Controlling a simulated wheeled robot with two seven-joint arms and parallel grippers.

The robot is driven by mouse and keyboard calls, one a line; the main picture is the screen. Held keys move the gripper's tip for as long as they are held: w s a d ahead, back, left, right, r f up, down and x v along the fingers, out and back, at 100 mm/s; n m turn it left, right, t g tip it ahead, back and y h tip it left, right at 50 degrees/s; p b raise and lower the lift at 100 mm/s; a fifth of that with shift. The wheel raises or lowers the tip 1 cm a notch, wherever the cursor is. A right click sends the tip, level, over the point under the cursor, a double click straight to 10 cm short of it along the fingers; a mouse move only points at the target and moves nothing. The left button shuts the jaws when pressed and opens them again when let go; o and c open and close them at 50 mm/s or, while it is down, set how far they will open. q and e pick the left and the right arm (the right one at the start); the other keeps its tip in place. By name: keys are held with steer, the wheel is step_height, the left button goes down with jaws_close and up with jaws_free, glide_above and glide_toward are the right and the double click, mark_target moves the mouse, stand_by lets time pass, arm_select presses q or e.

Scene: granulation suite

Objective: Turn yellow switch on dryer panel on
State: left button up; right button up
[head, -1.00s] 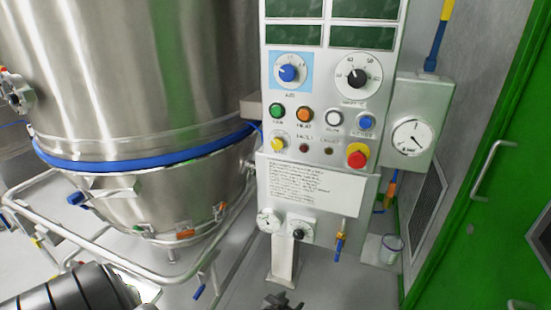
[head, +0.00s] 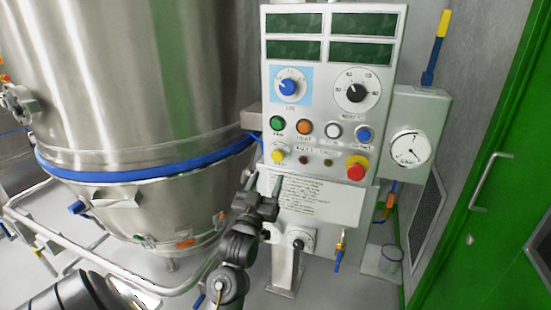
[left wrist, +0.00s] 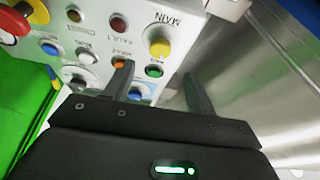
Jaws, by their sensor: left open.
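The dryer panel (head: 313,112) is a pale upright box with displays, dials and buttons. The yellow switch (head: 278,157) is a round knob at the left of its lower row. It also shows large in the left wrist view (left wrist: 159,46), beside the word MAIN. My left gripper (head: 264,183) is open and empty, just below the yellow switch, fingers pointing up toward the panel. In the left wrist view, the fingers (left wrist: 158,75) stand apart with the yellow switch beyond the gap. No contact is visible. My right gripper is not in view.
Green (head: 277,124), orange (head: 304,127), white and blue buttons sit above the switch. A red emergency knob (head: 356,167) is at the lower right. A large steel vessel (head: 120,90) stands left of the panel. A green door (head: 480,200) is at the right.

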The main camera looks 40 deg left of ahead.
mark_target(276, 157)
arm_select(q)
steer(key=p+x, duration=0.1)
steer(key=x, duration=0.6)
steer(key=shift+w+r+p, duration=0.1)
steer(key=shift+w+p, duration=0.05)
steer(key=shift+p, duration=0.15)
steer(key=shift+w+a+r, duration=0.1)
steer(key=shift+w+a, duration=0.1)
steer(key=shift+w, duration=0.2)
